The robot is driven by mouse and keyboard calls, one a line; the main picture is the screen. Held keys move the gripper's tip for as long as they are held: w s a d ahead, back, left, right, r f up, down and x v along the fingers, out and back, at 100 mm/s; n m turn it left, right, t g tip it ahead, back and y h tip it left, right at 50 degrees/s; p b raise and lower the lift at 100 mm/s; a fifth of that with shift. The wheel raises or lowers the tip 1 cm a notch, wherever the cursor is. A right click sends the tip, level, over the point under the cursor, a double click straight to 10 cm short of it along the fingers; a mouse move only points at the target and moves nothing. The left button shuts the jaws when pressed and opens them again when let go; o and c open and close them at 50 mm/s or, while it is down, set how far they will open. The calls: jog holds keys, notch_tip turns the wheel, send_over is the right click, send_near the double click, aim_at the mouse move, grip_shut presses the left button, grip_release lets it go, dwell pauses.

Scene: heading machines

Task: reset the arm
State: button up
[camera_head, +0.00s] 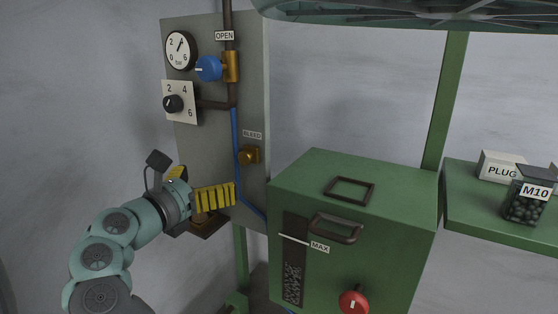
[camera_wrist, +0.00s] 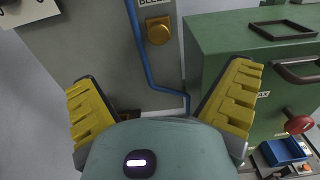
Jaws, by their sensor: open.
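My gripper (camera_head: 212,196) is at the end of my teal arm, at the lower left in the head view, in front of the grey panel (camera_head: 198,137). Its yellow ridged fingers also show in the wrist view (camera_wrist: 165,100), spread wide apart with nothing between them. The brass bleed knob (camera_head: 249,155) is a little above and right of the fingers in the head view. In the wrist view the knob (camera_wrist: 158,30) is beyond the fingers, near the top, and nothing touches it.
The panel carries a gauge (camera_head: 180,50), a blue valve handle (camera_head: 208,68) and a black dial (camera_head: 173,103). A green cabinet (camera_head: 395,215) with handles and a red knob (camera_head: 353,300) stands right. A green shelf (camera_head: 470,208) holds a PLUG box (camera_head: 499,168) and an M10 jar (camera_head: 525,209).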

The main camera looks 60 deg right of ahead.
jog(key=a+p, duration=0.2)
jog(key=a, duration=0.7)
jog(key=shift+s, duration=0.25)
jog(key=shift+a, duration=0.1)
